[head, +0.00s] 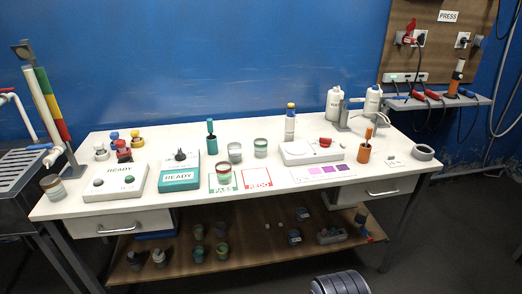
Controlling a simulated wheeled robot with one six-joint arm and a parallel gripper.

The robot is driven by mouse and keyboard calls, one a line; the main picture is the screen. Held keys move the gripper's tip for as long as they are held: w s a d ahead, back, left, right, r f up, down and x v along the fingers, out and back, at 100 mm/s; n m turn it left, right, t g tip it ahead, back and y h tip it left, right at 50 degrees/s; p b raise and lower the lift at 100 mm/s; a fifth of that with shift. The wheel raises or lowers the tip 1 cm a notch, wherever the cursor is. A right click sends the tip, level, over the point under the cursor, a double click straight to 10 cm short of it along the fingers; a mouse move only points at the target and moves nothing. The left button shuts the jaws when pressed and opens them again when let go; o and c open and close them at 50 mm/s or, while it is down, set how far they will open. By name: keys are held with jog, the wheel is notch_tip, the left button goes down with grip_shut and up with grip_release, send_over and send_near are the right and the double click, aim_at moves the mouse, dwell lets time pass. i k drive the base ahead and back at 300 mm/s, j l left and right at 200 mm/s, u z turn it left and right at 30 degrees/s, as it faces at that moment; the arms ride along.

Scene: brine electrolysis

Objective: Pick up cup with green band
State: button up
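Several cups show green. One clear cup with a green band (261,148) stands upright on the white table, right of the middle. Another cup, with green at its rim and reddish contents (223,175), stands on the PASS square. A greyish cup with a pale band (235,153) stands between and behind them. Several small cups with greenish tops (221,250) stand on the lower shelf. Which cup is meant is hard to tell at this size. My gripper is not in view; only a dark ribbed part of mine shows at the bottom edge.
On the white table (310,200) are two READY boxes (120,183), a green bottle (211,140), a tall bottle (290,122), a white device (311,152), an orange holder (365,150) and a brown-banded cup (53,187). The REDO square (257,179) is empty.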

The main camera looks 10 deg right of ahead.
aim_at(261, 148)
jog(key=i+l+z, duration=0.1)
jog(key=i+l, duration=0.15)
jog(key=i, duration=0.15)
jog(key=i+l+z, duration=0.15)
jog(key=i, duration=0.25)
jog(key=i+l+z, duration=0.1)
jog(key=i+l, duration=0.15)
jog(key=i, duration=0.15)
jog(key=i+l+z, duration=0.1)
jog(key=i, duration=0.35)
